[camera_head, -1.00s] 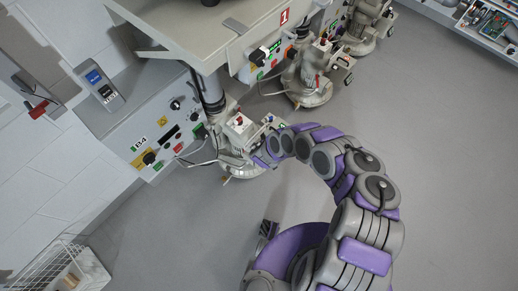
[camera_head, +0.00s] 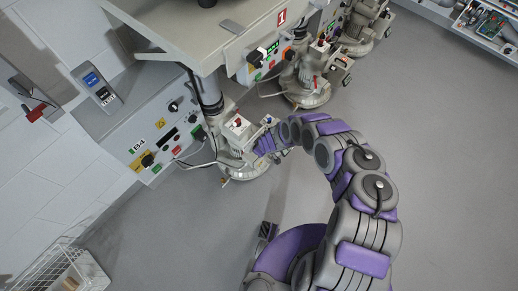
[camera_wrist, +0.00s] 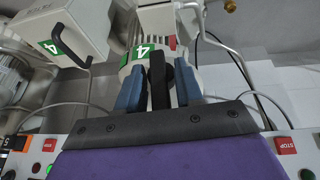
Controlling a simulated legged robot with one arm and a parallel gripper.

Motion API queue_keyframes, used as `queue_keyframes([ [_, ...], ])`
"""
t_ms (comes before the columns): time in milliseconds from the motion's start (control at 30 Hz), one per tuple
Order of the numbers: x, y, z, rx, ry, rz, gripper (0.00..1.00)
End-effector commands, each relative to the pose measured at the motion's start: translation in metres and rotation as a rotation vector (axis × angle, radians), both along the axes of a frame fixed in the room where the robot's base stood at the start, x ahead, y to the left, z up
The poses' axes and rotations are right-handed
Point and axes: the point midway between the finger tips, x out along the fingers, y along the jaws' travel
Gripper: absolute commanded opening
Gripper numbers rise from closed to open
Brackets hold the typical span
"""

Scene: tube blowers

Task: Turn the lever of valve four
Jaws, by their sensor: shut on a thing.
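Valve four shows in the wrist view as a grey machine body with a green label "4" (camera_wrist: 141,51). Its black lever (camera_wrist: 158,80) stands upright in front of the body. My gripper (camera_wrist: 158,88) has its two blue fingers on either side of the lever and is shut on it. In the head view, my arm reaches to the pump unit (camera_head: 238,150) beside the B4 panel. My own arm hides the fingers and lever there.
The B4 control panel (camera_head: 165,135) stands left of the unit. Another pump unit (camera_head: 305,80) stands farther back under the number 1 panel. A wire basket (camera_head: 60,268) is at lower left. The grey floor on the right is clear.

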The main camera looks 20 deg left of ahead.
Motion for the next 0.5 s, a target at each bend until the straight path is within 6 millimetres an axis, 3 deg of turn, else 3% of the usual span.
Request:
queue_keyframes([
  [500, 0.0005, -0.0002, -0.001, 0.023, 0.059, 0.002, 0.06],
])
